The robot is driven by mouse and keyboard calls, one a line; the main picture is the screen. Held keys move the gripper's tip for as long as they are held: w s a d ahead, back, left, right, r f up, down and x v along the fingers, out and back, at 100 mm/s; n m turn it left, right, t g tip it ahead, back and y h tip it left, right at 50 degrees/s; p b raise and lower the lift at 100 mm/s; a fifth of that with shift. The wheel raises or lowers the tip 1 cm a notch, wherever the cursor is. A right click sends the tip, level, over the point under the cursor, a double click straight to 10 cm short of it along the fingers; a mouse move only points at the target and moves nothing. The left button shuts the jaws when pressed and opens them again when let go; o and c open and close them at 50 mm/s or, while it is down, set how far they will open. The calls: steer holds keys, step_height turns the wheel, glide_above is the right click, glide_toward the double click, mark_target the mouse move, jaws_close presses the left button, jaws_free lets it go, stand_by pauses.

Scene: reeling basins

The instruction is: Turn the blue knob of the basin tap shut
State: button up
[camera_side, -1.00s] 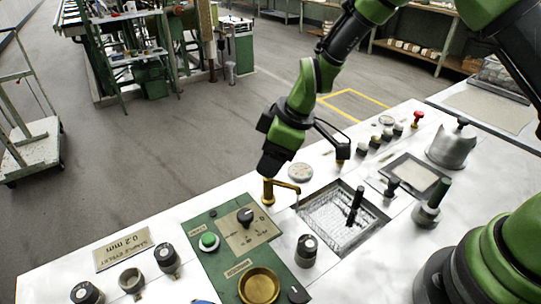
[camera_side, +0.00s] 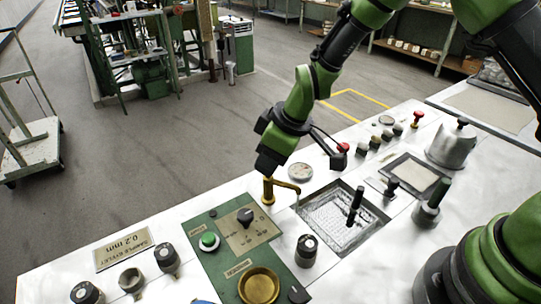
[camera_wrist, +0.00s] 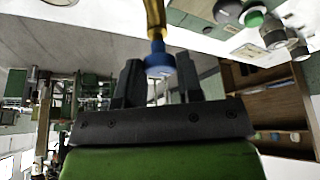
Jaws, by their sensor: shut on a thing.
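The brass basin tap (camera_side: 268,191) stands on the white bench, its spout reaching over the rectangular basin (camera_side: 379,232). My gripper (camera_side: 267,174) comes down over the top of the tap in the side view. In the wrist view the tap's blue knob (camera_wrist: 160,66) sits between the two dark fingers of my gripper (camera_wrist: 160,80), which are shut on it. The brass stem (camera_wrist: 154,18) runs from the knob to the top edge of that view. In the side view the knob is hidden by my gripper.
A green panel with a black selector knob (camera_side: 245,216), a green button (camera_side: 208,241) and a brass bowl (camera_side: 258,287) lies in front of the tap. A black handle (camera_side: 355,203) stands up in the basin. A round white disc (camera_side: 300,172) is behind the tap.

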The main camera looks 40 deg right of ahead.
steer(key=shift+m+h, duration=0.4)
steer(key=shift+m, duration=0.7)
steer(key=shift+t, duration=0.3)
steer(key=o, duration=0.9)
steer(key=v, duration=1)
